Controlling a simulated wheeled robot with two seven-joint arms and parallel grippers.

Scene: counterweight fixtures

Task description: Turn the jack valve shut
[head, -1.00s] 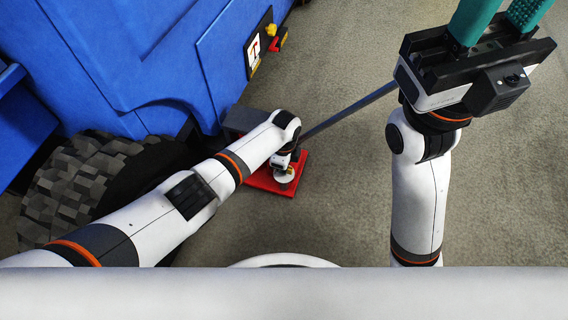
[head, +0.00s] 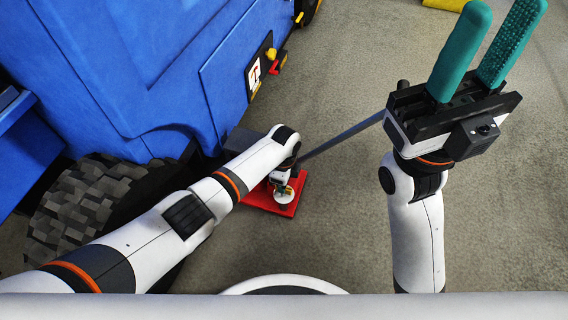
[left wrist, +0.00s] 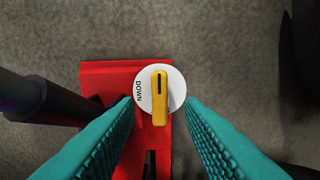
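The jack valve is a round white dial (left wrist: 176,90) marked "DOWN" on its left, with a yellow lever (left wrist: 159,98) across it pointing up and down in the left wrist view. It sits on the red jack (left wrist: 105,75). The dial also shows small in the head view (head: 284,197) above the red base (head: 288,208). My left gripper (left wrist: 160,103) is open, its teal fingers on either side of the dial and lever; contact cannot be told. In the head view my left arm hides most of that gripper. My right gripper (head: 505,12) is open, raised and empty at right.
A blue vehicle (head: 130,70) with a large black tyre (head: 80,200) stands left of the jack. A dark bar (head: 345,137) slants up right from the jack. Its dark end is left in the left wrist view (left wrist: 25,95). Grey floor is open at right.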

